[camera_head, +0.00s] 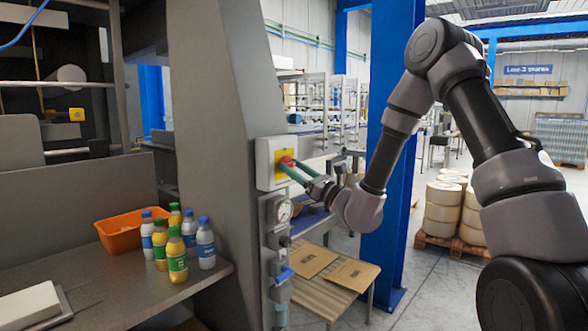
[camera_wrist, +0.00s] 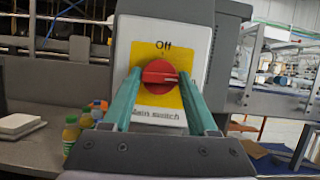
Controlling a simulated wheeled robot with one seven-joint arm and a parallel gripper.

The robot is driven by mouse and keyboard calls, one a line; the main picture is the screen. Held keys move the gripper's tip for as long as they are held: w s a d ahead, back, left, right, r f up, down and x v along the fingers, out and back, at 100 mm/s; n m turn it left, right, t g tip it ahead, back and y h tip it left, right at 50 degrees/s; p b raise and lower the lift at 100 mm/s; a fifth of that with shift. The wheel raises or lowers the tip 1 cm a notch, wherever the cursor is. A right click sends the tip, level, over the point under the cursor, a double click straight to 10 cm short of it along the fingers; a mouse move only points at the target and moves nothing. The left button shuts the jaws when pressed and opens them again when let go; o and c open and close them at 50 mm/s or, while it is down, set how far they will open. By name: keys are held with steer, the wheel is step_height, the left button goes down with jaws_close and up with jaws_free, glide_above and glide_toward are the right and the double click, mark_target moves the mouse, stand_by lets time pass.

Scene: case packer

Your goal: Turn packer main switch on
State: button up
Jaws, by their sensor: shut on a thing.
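The packer main switch is a red rotary knob (camera_wrist: 158,73) on a yellow plate (camera_wrist: 160,105) in a white box (camera_wrist: 195,35). "Off" is printed above the knob and "Main switch" below it. In the head view the white switch box (camera_head: 263,160) is mounted on the grey machine column. My gripper (camera_wrist: 160,76) has its green fingers on the left and right sides of the knob and is shut on it. In the head view my gripper (camera_head: 289,163) reaches the knob from the right. The knob's handle appears to lie roughly sideways; its exact angle is hard to tell.
A pressure gauge (camera_head: 283,210) and a blue-handled valve (camera_head: 284,276) are below the box. Several bottles (camera_head: 177,252) and an orange bin (camera_head: 120,232) stand on the grey shelf at left. A blue post (camera_head: 392,150) rises behind my arm.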

steer(key=shift+m, duration=0.5)
steer(key=o, duration=1.4)
steer(key=shift+c, duration=0.2)
steer(key=v, duration=1)
steer(key=shift+s+d+f+t, duration=0.2)
steer(key=shift+s+f+t, duration=0.1)
